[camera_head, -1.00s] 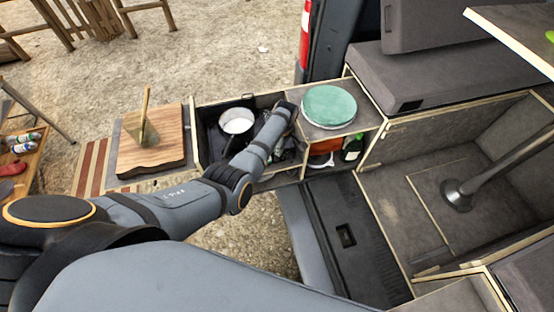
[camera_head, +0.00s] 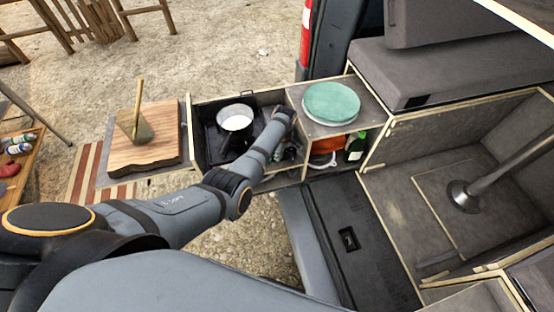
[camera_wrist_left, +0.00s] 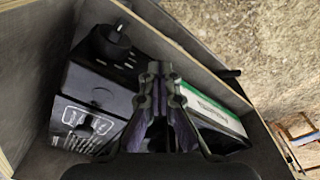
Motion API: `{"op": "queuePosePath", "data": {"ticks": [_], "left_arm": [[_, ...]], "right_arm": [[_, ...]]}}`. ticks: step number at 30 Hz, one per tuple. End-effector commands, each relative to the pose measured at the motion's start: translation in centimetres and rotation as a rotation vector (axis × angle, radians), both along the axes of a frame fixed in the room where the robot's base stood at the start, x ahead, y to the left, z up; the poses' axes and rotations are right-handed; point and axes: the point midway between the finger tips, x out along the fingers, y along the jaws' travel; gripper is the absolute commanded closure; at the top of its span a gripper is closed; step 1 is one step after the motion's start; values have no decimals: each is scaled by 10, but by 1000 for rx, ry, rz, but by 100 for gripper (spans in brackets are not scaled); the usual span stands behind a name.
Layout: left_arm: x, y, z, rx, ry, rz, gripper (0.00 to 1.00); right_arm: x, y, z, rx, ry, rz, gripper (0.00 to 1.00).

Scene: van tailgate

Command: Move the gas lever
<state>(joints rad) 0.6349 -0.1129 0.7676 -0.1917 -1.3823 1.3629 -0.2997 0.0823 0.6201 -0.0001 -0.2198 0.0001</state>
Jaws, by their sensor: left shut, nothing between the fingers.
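A black camping stove stands in the open box, with a white pot (camera_head: 234,118) on it in the head view. In the left wrist view, the stove's black casing (camera_wrist_left: 97,90) has a round knob (camera_wrist_left: 113,38) at upper left. A printed panel with a small dark lever-like part (camera_wrist_left: 88,123) is at lower left. A canister with a white and green label (camera_wrist_left: 215,115) lies at right. My left gripper (camera_wrist_left: 160,70) is shut and empty, with its fingers over the gap between casing and canister. They hide what lies beneath; contact cannot be told. My right gripper is out of view.
The wooden box (camera_head: 194,135) has walls close around the stove. A green round lid (camera_head: 331,101) sits on the cabinet beside it, with a green bottle (camera_head: 355,146) below. A cutting board (camera_head: 143,139) lies on the left. Open ground is behind.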

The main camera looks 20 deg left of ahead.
Motion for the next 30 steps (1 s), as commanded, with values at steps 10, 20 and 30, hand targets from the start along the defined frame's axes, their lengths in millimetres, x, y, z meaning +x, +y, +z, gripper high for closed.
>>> {"op": "queuePosePath", "data": {"ticks": [10, 20, 30], "left_arm": [[-2, -2, -14, 0, 2, -1, 100], [-11, -29, -6, 0, 3, -1, 100], [-10, -31, 7, 0, -1, 0, 100]], "right_arm": [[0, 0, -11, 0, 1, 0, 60], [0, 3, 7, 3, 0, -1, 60], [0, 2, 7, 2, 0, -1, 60]]}}
